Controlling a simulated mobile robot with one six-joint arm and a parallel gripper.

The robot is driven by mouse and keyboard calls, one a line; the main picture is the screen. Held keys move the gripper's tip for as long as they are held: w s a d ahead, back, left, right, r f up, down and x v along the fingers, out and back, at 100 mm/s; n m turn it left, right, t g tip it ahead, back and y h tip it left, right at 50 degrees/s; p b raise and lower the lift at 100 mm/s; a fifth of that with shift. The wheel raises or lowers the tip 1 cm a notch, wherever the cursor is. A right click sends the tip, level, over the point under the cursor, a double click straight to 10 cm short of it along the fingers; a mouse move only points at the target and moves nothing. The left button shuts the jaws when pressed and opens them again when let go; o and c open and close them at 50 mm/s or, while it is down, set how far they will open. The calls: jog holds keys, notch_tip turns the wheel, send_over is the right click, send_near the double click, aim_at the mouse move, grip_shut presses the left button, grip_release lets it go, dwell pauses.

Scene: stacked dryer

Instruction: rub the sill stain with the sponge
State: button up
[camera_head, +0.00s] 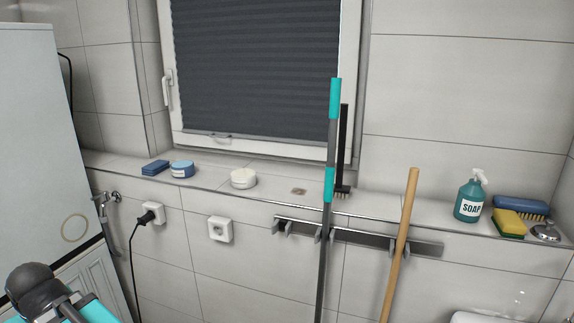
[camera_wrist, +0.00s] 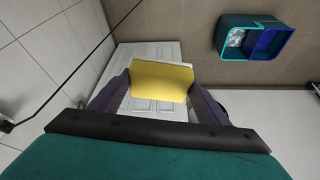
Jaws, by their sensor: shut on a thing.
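The stain (camera_head: 298,191) is a small brown patch on the tiled sill (camera_head: 270,195), below the window and left of the teal-handled pole. My gripper (camera_wrist: 160,85) shows in the wrist view, its two dark fingers shut on a yellow block, which looks like the sponge (camera_wrist: 162,80). A pale edge shows along its far side. The gripper and the held sponge are outside the head view, so they are away from the stain. Another yellow and green sponge (camera_head: 508,223) lies at the sill's right end.
A white round tin (camera_head: 243,179), a blue tin (camera_head: 182,169) and a blue block (camera_head: 155,167) sit left of the stain. The teal-handled pole (camera_head: 331,145) and a black brush (camera_head: 343,150) stand right of it. A soap bottle (camera_head: 469,200) is farther right. A two-part bin (camera_wrist: 260,40) stands on the floor.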

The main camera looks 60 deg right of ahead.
jog(key=s+d+r+m+g+h+p, duration=0.15)
jog(key=d+r+m, duration=0.25)
jog(key=d, duration=0.8)
jog(key=s+d+r+m+h+p, duration=0.1)
jog(key=s+d+r+m+p, duration=0.3)
jog(key=d, duration=0.8)
jog(key=s+d+r+m+g+h+p, duration=0.1)
jog(key=d+r+m, duration=0.3)
jog(key=d, duration=0.8)
jog(key=s+d+r+m+g+p, duration=0.1)
jog(key=s+d+r+m+p, duration=0.2)
jog(key=s+d, duration=1)
jog(key=s+d+r+m+g+p, duration=0.2)
jog(key=s+d+r+m, duration=0.4)
jog(key=s+d+r, duration=0.6)
jog(key=shift+s+d+m+p, duration=0.4)
jog(key=shift+s+d+p, duration=0.35)
jog(key=shift+d, duration=0.25)
jog(key=shift+w+g+h, duration=0.1)
jog(key=shift+g+h, duration=0.15)
